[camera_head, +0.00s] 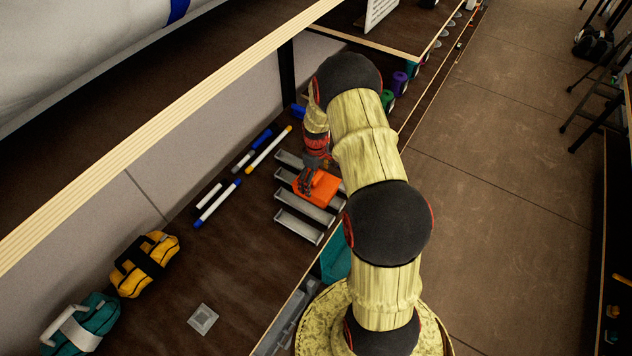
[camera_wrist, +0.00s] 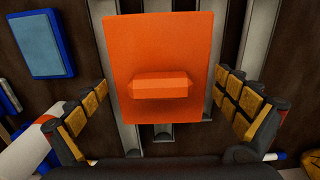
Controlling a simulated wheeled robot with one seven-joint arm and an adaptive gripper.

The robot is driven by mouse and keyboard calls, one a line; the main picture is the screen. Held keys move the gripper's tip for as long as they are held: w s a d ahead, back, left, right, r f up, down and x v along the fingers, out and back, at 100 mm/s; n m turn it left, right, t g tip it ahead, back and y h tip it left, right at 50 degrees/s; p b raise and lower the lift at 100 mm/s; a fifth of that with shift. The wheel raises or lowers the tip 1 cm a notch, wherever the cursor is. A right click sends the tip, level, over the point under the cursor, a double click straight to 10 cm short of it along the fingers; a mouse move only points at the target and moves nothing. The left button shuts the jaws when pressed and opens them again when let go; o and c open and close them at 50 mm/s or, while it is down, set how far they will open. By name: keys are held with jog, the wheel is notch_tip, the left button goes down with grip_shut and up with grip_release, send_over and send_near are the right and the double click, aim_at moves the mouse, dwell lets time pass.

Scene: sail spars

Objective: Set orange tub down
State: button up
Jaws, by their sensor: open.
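The orange tub (camera_head: 318,187) rests across grey metal rails on the dark shelf, partly hidden by my gripper and arm in the head view. In the wrist view the orange tub (camera_wrist: 160,50) shows as a flat orange block with a raised bar on top, lying over the rails. My gripper (camera_wrist: 165,110) is open, with one padded finger on each side of the tub's near part. Gaps show between the fingers and the bar. In the head view my gripper (camera_head: 308,182) is at the tub's left edge.
The grey rails (camera_head: 298,228) lie side by side. Blue-and-white and yellow-and-white tubes (camera_head: 217,203) lie to their left. A yellow bag (camera_head: 144,263), a teal bag (camera_head: 82,325) and a small grey plate (camera_head: 203,319) lie nearer. A wood-edged upper shelf (camera_head: 170,135) overhangs at left.

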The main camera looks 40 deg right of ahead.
notch_tip(320, 180, up, 11)
jog(key=shift+f+b, duration=0.15)
jog(key=shift+b, duration=0.2)
dwell(0.5)
